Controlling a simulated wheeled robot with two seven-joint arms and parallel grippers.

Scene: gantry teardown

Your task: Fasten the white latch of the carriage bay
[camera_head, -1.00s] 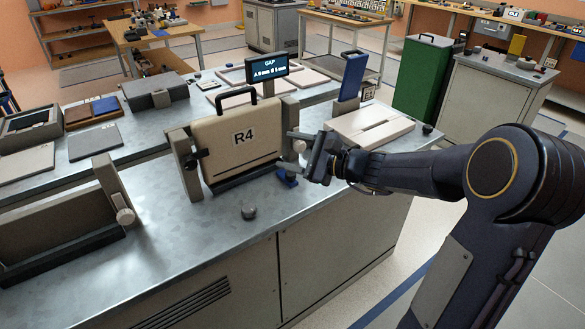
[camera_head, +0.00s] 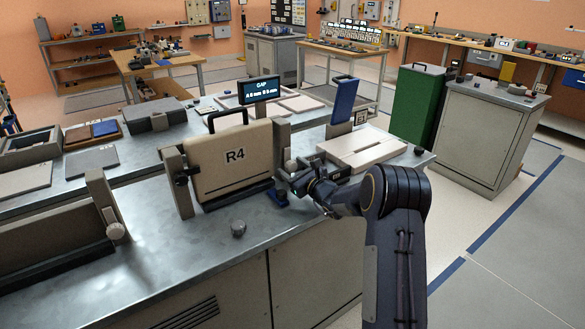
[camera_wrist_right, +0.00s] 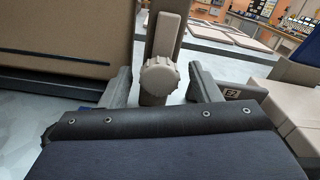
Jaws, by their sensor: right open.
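The carriage bay is a pair of grey posts (camera_head: 281,143) around a beige panel marked R4 (camera_head: 222,172), which stands upright with a black handle on top. The pale, ribbed latch knob (camera_head: 291,165) sits on the right post; in the right wrist view the knob (camera_wrist_right: 160,76) shows large and central, with a pale upright bar behind it. My right gripper (camera_head: 293,178) is at the right post. In its wrist view the two fingers (camera_wrist_right: 162,92) are open, one on each side of the knob, with visible gaps. My left gripper is out of view.
A small grey knob (camera_head: 238,229) stands on the metal bench in front of the bay. A blue piece (camera_head: 279,196) is at the right post's foot. A cream slotted block (camera_head: 362,150) lies behind my gripper. A display (camera_head: 259,90) stands behind.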

